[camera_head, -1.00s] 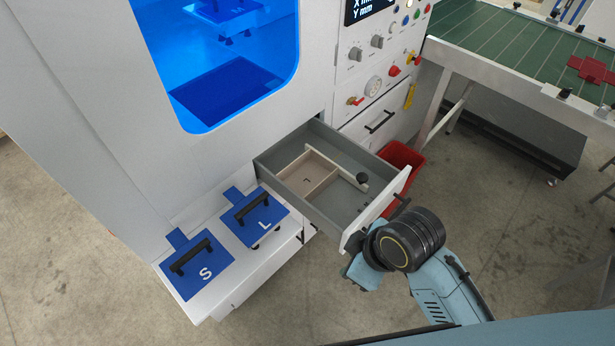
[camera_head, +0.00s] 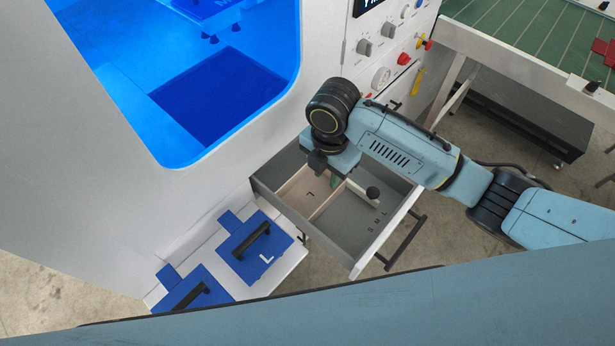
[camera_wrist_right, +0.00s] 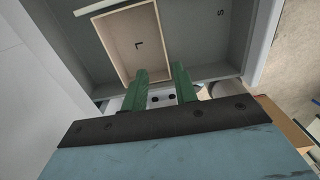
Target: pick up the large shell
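A tan open box marked L (camera_head: 300,190) lies in the left part of the open grey drawer; I take it for the large shell. It also shows in the right wrist view (camera_wrist_right: 125,42), with thin pale walls. My right gripper (camera_head: 335,182) is over the drawer at the box's edge, pointing down. In the right wrist view its two green fingers (camera_wrist_right: 164,70) are apart, with the box's near corner close to or between the tips. I cannot tell whether they touch it. The wrist hides part of the box in the head view. My left gripper is not in view.
The grey drawer (camera_head: 345,225) has a pale front with a dark handle (camera_head: 405,242). Blue plates with black handles, one marked L (camera_head: 262,262), lie on the shelf to the left. The blue-lit chamber (camera_head: 215,90) is above.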

